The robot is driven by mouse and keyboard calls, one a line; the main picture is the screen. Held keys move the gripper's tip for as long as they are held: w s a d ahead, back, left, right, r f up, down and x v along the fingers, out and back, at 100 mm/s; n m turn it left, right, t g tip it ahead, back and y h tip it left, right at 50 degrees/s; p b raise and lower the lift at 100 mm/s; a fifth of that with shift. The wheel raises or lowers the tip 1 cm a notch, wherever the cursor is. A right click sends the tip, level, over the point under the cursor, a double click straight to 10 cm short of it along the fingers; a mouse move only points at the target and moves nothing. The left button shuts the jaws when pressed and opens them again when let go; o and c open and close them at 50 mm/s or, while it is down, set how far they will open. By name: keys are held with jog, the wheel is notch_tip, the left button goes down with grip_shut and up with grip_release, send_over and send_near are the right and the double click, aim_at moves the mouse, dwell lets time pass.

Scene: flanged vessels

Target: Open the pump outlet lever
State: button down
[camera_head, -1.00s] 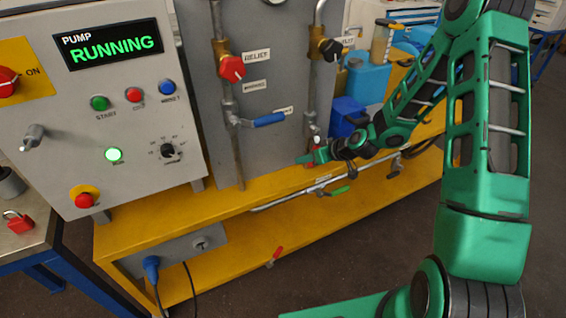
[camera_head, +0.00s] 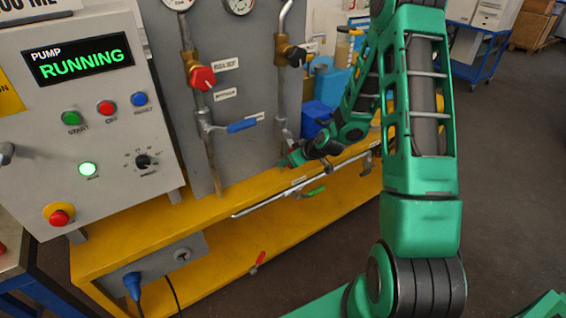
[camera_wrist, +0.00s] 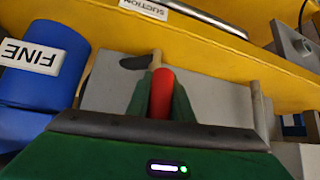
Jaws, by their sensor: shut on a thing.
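In the wrist view, my gripper (camera_wrist: 161,100) is shut on a red handle (camera_wrist: 162,88), with a green finger on each side of it. A tan rod end and a dark part show just beyond the handle. No label on this handle is readable, so I cannot confirm from the picture that it is the pump outlet lever. In the head view, my gripper (camera_head: 291,158) is low at the right of the grey panel, just above the yellow bench; the handle is mostly hidden there.
The grey panel (camera_head: 232,90) carries a red knob (camera_head: 203,77), a dark knob (camera_head: 297,56) and a blue lever (camera_head: 242,126). A green lever (camera_head: 315,191) is on the bench-edge pipe. The pump display (camera_head: 78,57) reads RUNNING.

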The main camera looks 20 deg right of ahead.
jog(key=c, duration=1.6)
grip_release()
jog(key=shift+s+d+f, duration=0.1)
jog(key=shift+d+f, duration=0.1)
jog(key=shift+f, duration=0.05)
jog(key=shift+o, duration=0.2)
jog(key=shift+r, duration=0.1)
jog(key=shift+a, duration=0.1)
jog(key=shift+r, duration=0.15)
jog(key=v, duration=1)
jog(key=shift+s+r, duration=0.15)
jog(key=s+d+r+m+g+h, duration=0.1)
jog(key=s+r+m+g, duration=0.2)
jog(key=s, duration=0.8)
jog(key=s+d+r+m+g+h, duration=0.1)
jog(key=s+r+m+g, duration=0.2)
jog(key=s+r, duration=0.4)
jog(key=s+d+r+m+g, duration=0.1)
jog(key=s+r+m, duration=0.3)
jog(key=s, duration=1.2)
jog(key=shift+s+r+g+h, duration=0.4)
jog(key=shift+r+g, duration=0.5)
